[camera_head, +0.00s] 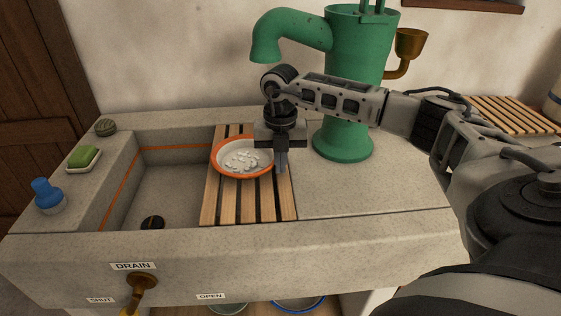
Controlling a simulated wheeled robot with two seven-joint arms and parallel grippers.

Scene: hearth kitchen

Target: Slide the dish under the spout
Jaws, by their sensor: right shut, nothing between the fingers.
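The dish (229,170) is white with an orange rim and holds several small white pieces. It sits on the wooden slatted rack (250,207) over the right part of the basin. The green pump's spout (266,50) curves out to the left and opens downward above the area behind the dish. My right gripper (281,162) is shut and empty, pointing down at the dish's right edge. It hides part of that edge, and I cannot tell whether it touches the dish. My left gripper is not in view.
The stone basin (165,190) lies open left of the rack, with a dark drain plug (152,222). The green pump body (345,140) stands behind right. A green soap bar (84,157) and a blue-topped item (47,193) are on the left ledge. The right counter (360,190) is clear.

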